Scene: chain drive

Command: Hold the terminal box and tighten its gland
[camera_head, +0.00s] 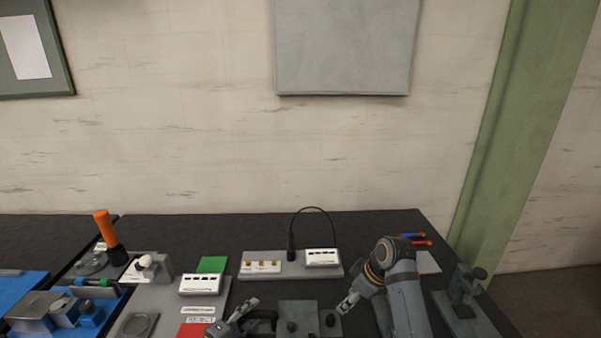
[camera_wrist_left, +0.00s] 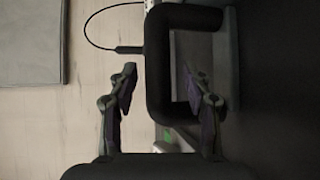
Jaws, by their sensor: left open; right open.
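A grey box (camera_head: 298,309), likely the terminal box, stands at the front middle of the bench, with dark round fittings on it; I cannot tell which is the gland. A thick black loop handle (camera_head: 262,315) is at its left side. In the left wrist view the handle (camera_wrist_left: 159,95) lies between my spread fingers, one finger overlapping the loop's opening; contact cannot be told. My left gripper (camera_head: 243,312) is open at the handle. My right gripper (camera_head: 348,304) is open and empty, just right of the box. The box's lower part is cut off by the frame edge.
A grey strip (camera_head: 290,265) with white blocks and a black cable (camera_head: 318,209) stands behind the box. Left are a grey panel (camera_head: 160,298), a blue tray (camera_head: 100,328) and an orange-handled tool (camera_head: 105,228). A dark grey fixture (camera_head: 466,290) stands at right.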

